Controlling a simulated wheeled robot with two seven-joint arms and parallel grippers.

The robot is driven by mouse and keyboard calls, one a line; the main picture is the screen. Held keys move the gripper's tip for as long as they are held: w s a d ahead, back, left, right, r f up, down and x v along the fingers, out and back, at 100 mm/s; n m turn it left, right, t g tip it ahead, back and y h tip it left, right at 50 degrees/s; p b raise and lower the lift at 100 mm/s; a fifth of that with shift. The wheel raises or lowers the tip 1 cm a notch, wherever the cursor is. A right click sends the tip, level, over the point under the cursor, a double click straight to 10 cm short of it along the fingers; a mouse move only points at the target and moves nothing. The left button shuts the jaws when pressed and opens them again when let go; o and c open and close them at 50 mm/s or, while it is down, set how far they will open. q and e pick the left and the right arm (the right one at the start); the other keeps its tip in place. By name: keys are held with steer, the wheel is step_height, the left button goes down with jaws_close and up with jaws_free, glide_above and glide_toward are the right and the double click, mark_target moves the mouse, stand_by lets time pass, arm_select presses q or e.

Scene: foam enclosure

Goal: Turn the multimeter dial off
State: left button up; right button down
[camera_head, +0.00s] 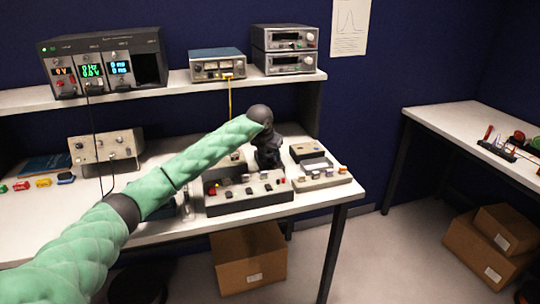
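My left arm, in a green quilted sleeve, reaches from the lower left across the workbench (190,235). My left gripper (270,162) is dark and points down at the back edge of a grey control box (247,203) with switches and buttons. Its fingertips are small and dark, so I cannot tell if they are open or touching anything. No dial is clear enough to read. A bench meter (217,65) with a blue-grey top sits on the shelf, a yellow cable hanging from it. I cannot tell which device is the multimeter. My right gripper is out of view.
A second box (320,178) stands right of the control box. A beige instrument (106,148) stands at the left. The shelf (190,82) holds a lit power supply (103,64) and two stacked units (285,48).

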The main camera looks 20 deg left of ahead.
arm_select(q)
steer(key=b+v, duration=0.2)
steer(key=v, duration=0.5)
steer(key=shift+r, duration=0.35)
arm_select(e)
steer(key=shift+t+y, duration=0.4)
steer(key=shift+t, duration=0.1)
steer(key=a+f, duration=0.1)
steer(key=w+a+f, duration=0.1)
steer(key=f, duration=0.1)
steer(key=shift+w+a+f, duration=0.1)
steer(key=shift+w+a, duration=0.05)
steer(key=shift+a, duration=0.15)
arm_select(q)
steer(key=shift+s, duration=0.15)
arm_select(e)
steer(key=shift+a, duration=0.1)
